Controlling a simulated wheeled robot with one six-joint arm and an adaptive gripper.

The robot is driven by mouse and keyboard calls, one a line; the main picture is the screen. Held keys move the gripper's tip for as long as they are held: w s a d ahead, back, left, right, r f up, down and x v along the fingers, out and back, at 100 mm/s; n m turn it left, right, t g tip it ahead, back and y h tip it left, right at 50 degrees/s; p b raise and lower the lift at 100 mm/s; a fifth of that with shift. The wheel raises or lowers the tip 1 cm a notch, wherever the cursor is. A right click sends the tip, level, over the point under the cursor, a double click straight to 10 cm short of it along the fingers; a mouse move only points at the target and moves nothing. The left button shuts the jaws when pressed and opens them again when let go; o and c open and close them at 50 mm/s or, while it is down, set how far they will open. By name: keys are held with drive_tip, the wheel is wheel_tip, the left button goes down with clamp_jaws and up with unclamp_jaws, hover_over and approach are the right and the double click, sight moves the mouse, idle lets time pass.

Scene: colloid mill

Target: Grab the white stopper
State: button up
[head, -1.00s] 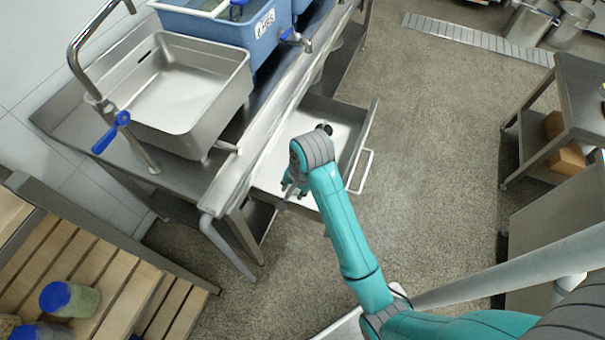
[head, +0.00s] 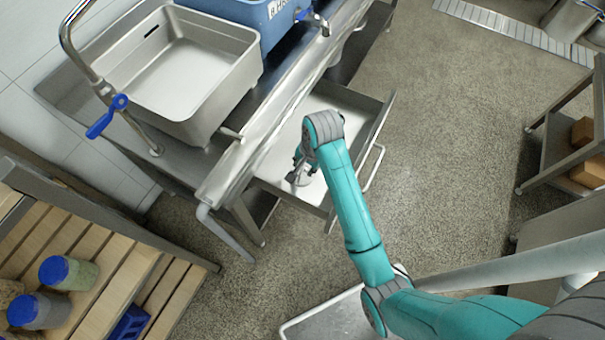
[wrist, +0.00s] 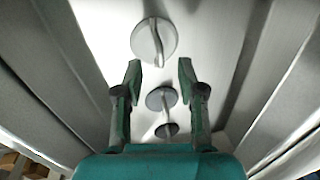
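My gripper (wrist: 160,74) is open inside the open drawer (wrist: 205,22), its two fingers apart with nothing between the tips. In the wrist view a pale, white-grey round stopper (wrist: 154,40) with an upright fin-like handle lies on the drawer floor, just beyond the fingertips. A smaller grey round piece (wrist: 160,98) with a thin stem shows between the fingers, lower in the picture. A darker disc (wrist: 167,129) sits at its near end. In the head view my gripper (head: 299,170) is low over the drawer, and my arm hides part of it.
The drawer walls stand close on both sides of my gripper. The steel counter with a sink (head: 190,75) and blue bin (head: 270,15) is above and left. Slatted shelves with jars (head: 68,272) stand at the lower left.

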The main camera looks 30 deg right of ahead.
sight(302, 171)
drive_tip(key=f, duration=0.5)
drive_tip(key=shift+w+a, duration=0.25)
drive_tip(key=shift+w, duration=0.15)
clamp_jaws()
